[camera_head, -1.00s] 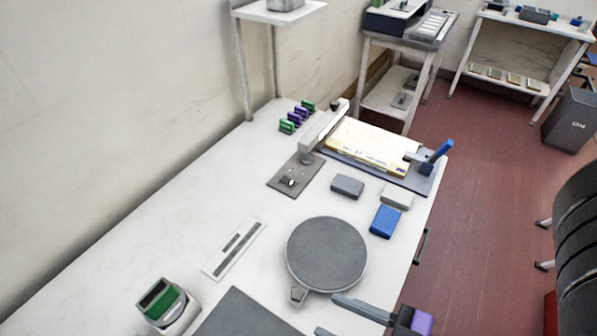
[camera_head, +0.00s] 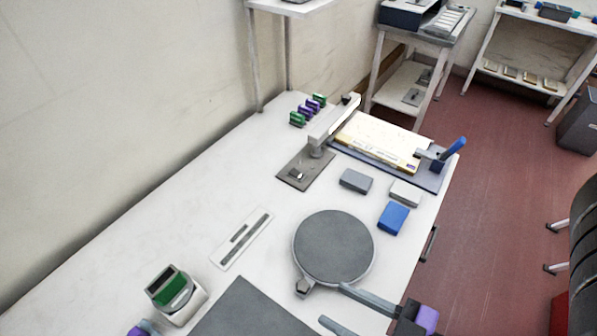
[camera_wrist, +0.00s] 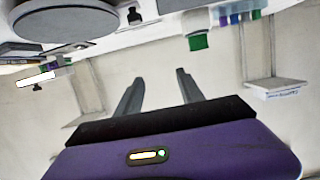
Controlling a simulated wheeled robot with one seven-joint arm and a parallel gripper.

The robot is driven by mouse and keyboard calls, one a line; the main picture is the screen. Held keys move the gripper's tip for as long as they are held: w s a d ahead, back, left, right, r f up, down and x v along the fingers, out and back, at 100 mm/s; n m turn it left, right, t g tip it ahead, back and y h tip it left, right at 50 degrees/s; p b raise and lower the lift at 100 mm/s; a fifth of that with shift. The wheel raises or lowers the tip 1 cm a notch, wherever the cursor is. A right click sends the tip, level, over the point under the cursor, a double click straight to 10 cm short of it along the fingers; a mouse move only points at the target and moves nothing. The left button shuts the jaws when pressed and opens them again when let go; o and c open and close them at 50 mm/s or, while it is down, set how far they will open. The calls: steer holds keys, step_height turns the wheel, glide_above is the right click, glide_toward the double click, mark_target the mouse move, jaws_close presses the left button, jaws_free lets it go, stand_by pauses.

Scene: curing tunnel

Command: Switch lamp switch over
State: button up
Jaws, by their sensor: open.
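The lamp (camera_head: 338,119) is a pale arm with a lit strip, standing on a grey base plate (camera_head: 311,174) near the back of the white table. A small light switch with a dark part (camera_head: 296,175) sits on that plate; its position is too small to tell. My gripper (camera_head: 333,305) is at the bottom of the head view, beside the front of the round grey disc, well apart from the switch. Its two grey fingers are apart and empty. They also show in the wrist view (camera_wrist: 158,78), against a pale background. I cannot make out the switch there.
The round grey disc (camera_head: 334,247) lies between my gripper and the lamp plate. A grey block (camera_head: 356,181), a white block (camera_head: 405,193) and a blue block (camera_head: 393,218) are right of the plate. A green-topped device (camera_head: 176,294) stands front left. Bare table lies left of the plate.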

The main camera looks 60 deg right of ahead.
steer(key=w+d+r+m+h, duration=0.15)
steer(key=w+d, duration=0.45)
steer(key=w, duration=0.9)
steer(key=w+d+r+m, duration=0.15)
steer(key=w+d, duration=0.55)
steer(key=w, duration=0.7)
steer(key=w+d+r+h, duration=0.15)
steer(key=w+d, duration=0.45)
steer(key=w, duration=0.9)
steer(key=d+f+n+g+y, duration=0.1)
steer(key=d+g+y, duration=0.15)
steer(key=d, duration=0.55)
steer(key=n+g+y, duration=0.1)
steer(key=n+g, duration=0.1)
steer(key=g, duration=1.1)
glide_toward(301, 176)
steer(key=shift+s+d+f+t+b, duration=0.1)
steer(key=shift+s+f+t+b, duration=0.15)
steer(key=shift+s+b, duration=0.1)
step_height(301, 176, down, 7)
steer(key=shift+w+r+b, duration=0.1)
steer(key=shift+b, duration=0.75)
